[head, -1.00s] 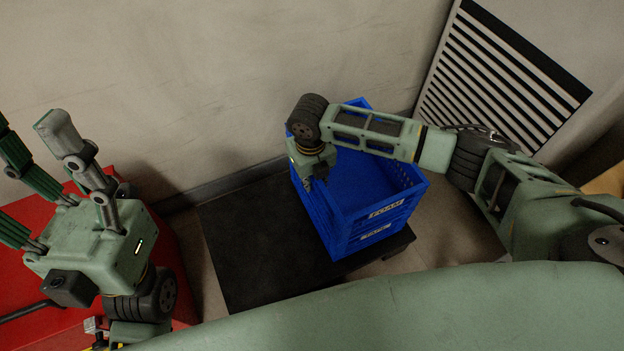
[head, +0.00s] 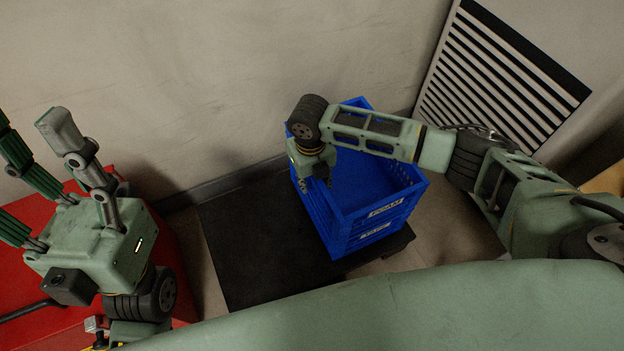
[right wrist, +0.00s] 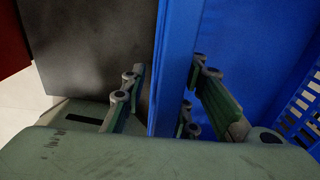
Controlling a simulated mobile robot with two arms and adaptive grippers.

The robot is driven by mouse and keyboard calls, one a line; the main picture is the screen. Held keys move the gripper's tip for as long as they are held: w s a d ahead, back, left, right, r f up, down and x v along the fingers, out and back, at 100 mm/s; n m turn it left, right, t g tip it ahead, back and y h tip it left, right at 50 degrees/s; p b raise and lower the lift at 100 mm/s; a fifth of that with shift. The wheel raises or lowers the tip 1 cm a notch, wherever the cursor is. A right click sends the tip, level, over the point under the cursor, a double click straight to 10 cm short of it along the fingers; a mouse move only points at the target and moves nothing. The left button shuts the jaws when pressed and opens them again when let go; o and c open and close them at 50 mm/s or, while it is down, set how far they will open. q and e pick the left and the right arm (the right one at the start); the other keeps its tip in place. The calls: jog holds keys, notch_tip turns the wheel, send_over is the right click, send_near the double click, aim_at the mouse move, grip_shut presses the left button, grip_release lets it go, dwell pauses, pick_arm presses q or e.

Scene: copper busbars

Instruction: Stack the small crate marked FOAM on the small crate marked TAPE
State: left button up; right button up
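The blue crate marked FOAM (head: 386,207) sits on top of another blue crate (head: 377,233), their walls lined up. The lower crate's label is too small to read surely. My right gripper (head: 318,176) is at the upper crate's left wall, pointing down. In the right wrist view its fingers (right wrist: 165,95) stand apart, one on each side of the blue wall (right wrist: 177,50), with gaps showing. The upper crate's inside looks empty. My left gripper (head: 32,150) is at the far left, fingers up, spread and empty, away from the crates.
The crates stand on the right part of a black platform (head: 250,235); its left part is bare. A red surface (head: 180,265) lies at the left, under my left gripper. A wall (head: 220,70) stands close behind, with a slatted vent (head: 495,80) at the right.

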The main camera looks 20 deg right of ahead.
jog(key=shift+r, duration=0.15)
jog(key=shift+w+r, duration=0.1)
jog(key=shift+r, duration=0.25)
notch_tip(320, 180, up, 11)
jog(key=shift+a+r, duration=0.1)
dwell(0.7)
